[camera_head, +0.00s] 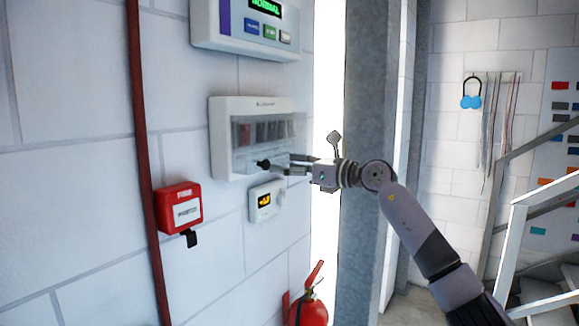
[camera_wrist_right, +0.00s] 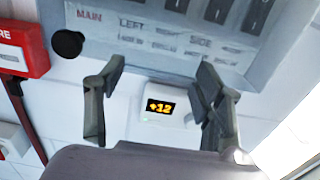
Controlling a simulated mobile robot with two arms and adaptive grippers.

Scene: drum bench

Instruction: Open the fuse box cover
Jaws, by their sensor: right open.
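The white fuse box (camera_head: 221,142) is on the brick wall, with a see-through cover (camera_head: 272,132) over its row of switches. The cover looks closed. A round black knob (camera_head: 263,164) sticks out at its lower edge; it also shows in the right wrist view (camera_wrist_right: 67,44), left of the fingers. My right gripper (camera_head: 286,165) is open and empty in front of the box's lower edge, to the right of the knob. In the right wrist view its fingers (camera_wrist_right: 160,76) spread below the labelled switch row, with the knob outside them. My left gripper is not in view.
A small thermostat (camera_head: 266,201) is just below the box. A display panel (camera_head: 245,28) hangs above. A red alarm box (camera_head: 179,208) and red pipe (camera_head: 144,150) are left. A grey column (camera_head: 365,110) stands right, and a fire extinguisher (camera_head: 309,312) is below.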

